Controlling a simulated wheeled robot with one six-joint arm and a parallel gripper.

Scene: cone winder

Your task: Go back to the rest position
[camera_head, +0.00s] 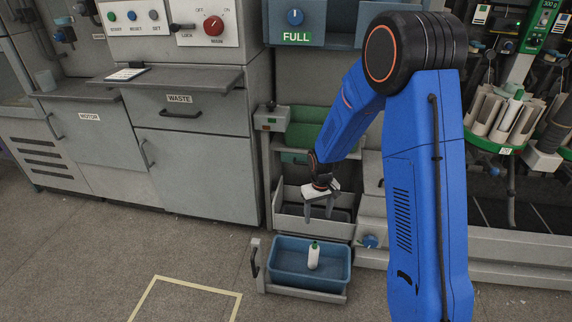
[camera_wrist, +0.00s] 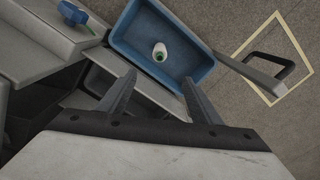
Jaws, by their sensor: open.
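My gripper (camera_head: 320,207) is open and empty. It points down in front of the cabinet, above and behind a blue bin. In the wrist view my gripper (camera_wrist: 160,92) shows its two fingers spread apart with nothing between them. The blue bin (camera_head: 283,279) sits in a low pulled-out tray, and the wrist view shows the bin (camera_wrist: 124,46) just beyond the fingertips. A white bobbin with a green top (camera_head: 313,258) stands in the bin. The same bobbin (camera_wrist: 160,52) is seen from above in the wrist view, apart from the fingers.
A grey cabinet (camera_head: 195,170) with a waste drawer stands at left. A green rotating magazine (camera_head: 492,142) with several tubes is at right. A blue knob (camera_head: 370,241) juts out right of the bin. Yellow floor tape (camera_head: 197,287) marks clear floor at the front.

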